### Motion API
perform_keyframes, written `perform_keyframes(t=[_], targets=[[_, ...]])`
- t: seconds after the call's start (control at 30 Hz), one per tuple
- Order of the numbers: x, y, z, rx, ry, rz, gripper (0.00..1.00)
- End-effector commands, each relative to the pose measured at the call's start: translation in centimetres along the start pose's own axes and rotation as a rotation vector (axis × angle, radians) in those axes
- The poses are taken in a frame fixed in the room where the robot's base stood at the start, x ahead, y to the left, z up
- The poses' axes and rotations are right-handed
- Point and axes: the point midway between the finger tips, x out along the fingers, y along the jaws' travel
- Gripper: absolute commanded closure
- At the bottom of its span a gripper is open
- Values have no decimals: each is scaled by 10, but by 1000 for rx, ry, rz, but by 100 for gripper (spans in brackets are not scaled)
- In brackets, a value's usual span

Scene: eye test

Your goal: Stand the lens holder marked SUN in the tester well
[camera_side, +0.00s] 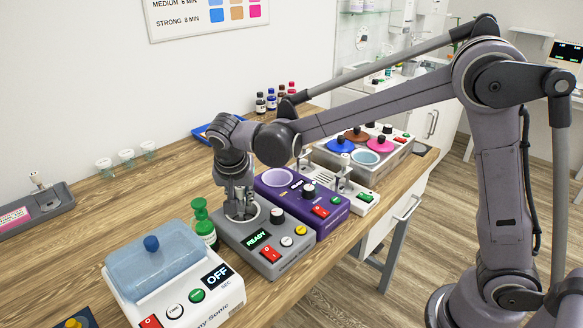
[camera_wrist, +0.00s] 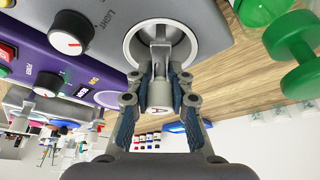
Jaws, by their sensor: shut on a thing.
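My gripper (camera_side: 240,208) is over the tester well on the grey tester (camera_side: 232,238), whose display reads READY. In the wrist view, my gripper (camera_wrist: 160,82) is shut on a grey lens holder (camera_wrist: 159,96). The small mark on the holder's end is too small to read, so I cannot tell if it says SUN. The holder's far end lies inside the outline of the pale ring of the tester well (camera_wrist: 132,46). I cannot tell whether it touches the well's floor. In the side view my fingers hide most of the holder.
A purple device (camera_side: 327,222) stands close beside the tester, with a white block (camera_side: 367,200) holding upright metal pieces behind it. A green-capped bottle (camera_side: 204,226) and a white machine with a blue lid (camera_side: 155,268) stand on the other side. Bare wood (camera_side: 95,232) lies toward the wall.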

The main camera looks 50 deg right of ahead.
Motion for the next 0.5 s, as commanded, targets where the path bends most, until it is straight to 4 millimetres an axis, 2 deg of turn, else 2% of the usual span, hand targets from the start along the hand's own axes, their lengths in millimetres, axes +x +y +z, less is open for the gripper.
perform_keyframes(t=[0.23, 0.27, 0.33, 0.37, 0.5], targets=[[3, 0, 1, 0, 0, 0, 100], [3, 0, 1, 0, 0, 0, 77], [3, 0, 1, 0, 0, 0, 57], [3, 0, 1, 0, 0, 0, 53], [2, 0, 1, 0, 0, 0, 53]])
